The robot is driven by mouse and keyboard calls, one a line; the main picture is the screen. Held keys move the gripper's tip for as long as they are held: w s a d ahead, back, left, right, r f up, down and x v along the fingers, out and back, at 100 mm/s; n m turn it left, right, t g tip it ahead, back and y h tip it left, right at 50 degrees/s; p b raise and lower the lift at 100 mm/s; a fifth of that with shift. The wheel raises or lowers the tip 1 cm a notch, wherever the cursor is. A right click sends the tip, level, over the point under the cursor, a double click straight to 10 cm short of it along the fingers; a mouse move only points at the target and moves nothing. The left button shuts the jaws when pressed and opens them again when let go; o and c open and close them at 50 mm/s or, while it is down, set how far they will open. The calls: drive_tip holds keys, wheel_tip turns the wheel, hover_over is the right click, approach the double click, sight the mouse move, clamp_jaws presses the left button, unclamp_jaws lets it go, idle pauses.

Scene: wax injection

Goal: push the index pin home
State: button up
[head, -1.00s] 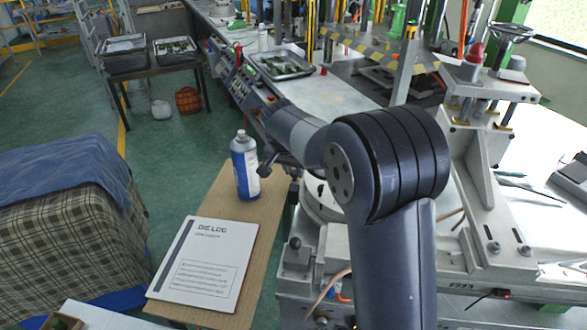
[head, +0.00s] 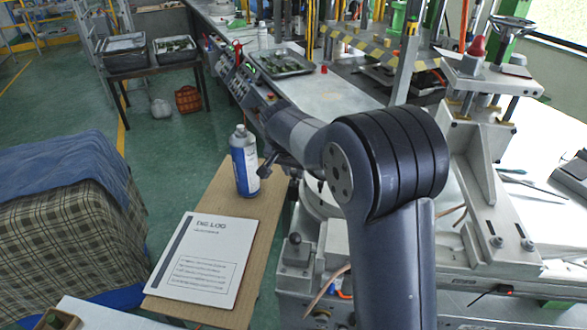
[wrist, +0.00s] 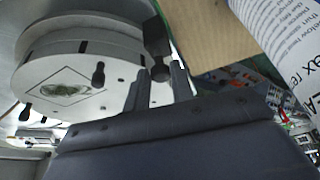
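In the wrist view a white round die plate (wrist: 115,75) with a green leaf-like mark on its face fills the upper left, and small black knobs stand on it. My gripper (wrist: 160,78) reaches toward the plate's right edge, its two dark fingers apart. A black round knob (wrist: 160,73) below a dark block (wrist: 155,38) shows between the fingertips. It may be the index pin, but I cannot tell for sure, nor whether the fingers touch it. In the head view my gripper (head: 272,165) is small and partly hidden behind my arm, beside the bottle.
A white and blue bottle (head: 245,162) stands on the wooden side table (head: 215,195), close left of my gripper. A die log book (head: 205,260) lies in front of it. The grey press (head: 490,200) stands at right. A cloth-covered stack (head: 70,230) is at left, with open green floor behind.

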drive_tip(key=o, duration=0.4)
drive_tip(key=shift+c, duration=0.2)
drive_tip(key=v, duration=1)
drive_tip(key=shift+r+b, duration=0.35)
drive_tip(key=shift+b, duration=0.1)
drive_tip(key=p+x, duration=0.1)
drive_tip(key=x, duration=0.9)
drive_tip(key=shift+f, duration=0.35)
drive_tip(key=shift+w+r+p, duration=0.1)
drive_tip(key=shift+r+p, duration=0.5)
drive_tip(key=shift+r, duration=0.15)
